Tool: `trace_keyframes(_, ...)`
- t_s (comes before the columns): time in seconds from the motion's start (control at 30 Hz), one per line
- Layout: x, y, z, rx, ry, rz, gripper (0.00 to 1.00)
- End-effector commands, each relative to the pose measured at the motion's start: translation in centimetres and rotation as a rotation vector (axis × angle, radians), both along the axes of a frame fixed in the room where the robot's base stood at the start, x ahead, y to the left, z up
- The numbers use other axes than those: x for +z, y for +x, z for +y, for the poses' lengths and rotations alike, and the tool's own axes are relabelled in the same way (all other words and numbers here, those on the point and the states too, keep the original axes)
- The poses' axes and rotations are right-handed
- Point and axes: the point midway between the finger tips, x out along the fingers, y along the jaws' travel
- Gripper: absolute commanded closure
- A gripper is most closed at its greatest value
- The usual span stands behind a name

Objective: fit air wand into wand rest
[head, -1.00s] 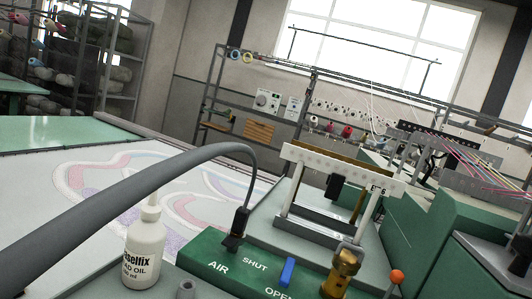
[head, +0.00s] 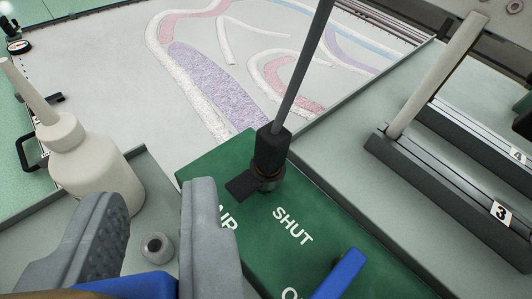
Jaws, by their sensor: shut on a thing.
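My gripper (head: 152,197) is at the lower left, its two grey fingers spread around a blue piece (head: 128,286) at the bottom edge. I take this to be the air wand; only a small part shows and the rest is cut off. A small grey upright socket with a dark round hole (head: 157,247) stands on the grey surface and shows between the fingers. It looks like the wand rest, and nothing is in its hole. The fingers overlap it in view; their exact distance from it cannot be told.
A white oil bottle (head: 88,165) stands just behind the fingers. A green panel (head: 265,245) holds a black hose connector (head: 270,155) and a blue lever (head: 338,275). Grey rails with a pale post (head: 435,75) stand at right. Patterned cloth (head: 100,60) lies behind.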

Motion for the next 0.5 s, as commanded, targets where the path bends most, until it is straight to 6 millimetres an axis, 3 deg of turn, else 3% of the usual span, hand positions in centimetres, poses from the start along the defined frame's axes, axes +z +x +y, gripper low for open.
trace_keyframes(0.5, -2.2, 0.0, 0.0, 0.0, 0.0, 0.001, 1.0)
